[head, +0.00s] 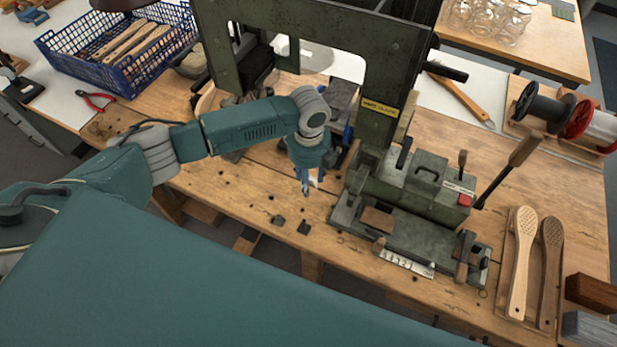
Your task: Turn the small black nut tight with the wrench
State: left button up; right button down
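My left gripper (308,183) points down over the wooden bench, in front of the tall green machine frame and left of the green fixture. It is small here, and I cannot tell whether it is open, shut or holding anything. Two small dark pieces lie on the bench just below it, one on the left (279,220) and one on the right (304,227). I cannot tell whether either is the black nut. I cannot make out the wrench. My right gripper is not in view.
The green machine frame (378,85) and heavy fixture (415,190) with levers stand close to my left arm. A blue crate (130,85) of wooden handles and red pliers (96,99) lie at left. Brush bodies (521,260) and wire spools (538,105) are at right.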

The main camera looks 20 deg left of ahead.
pick_arm(q)
jog(key=shift+f, duration=0.4)
dwell(0.7)
dwell(0.5)
jog(key=shift+f, duration=0.5)
dwell(0.7)
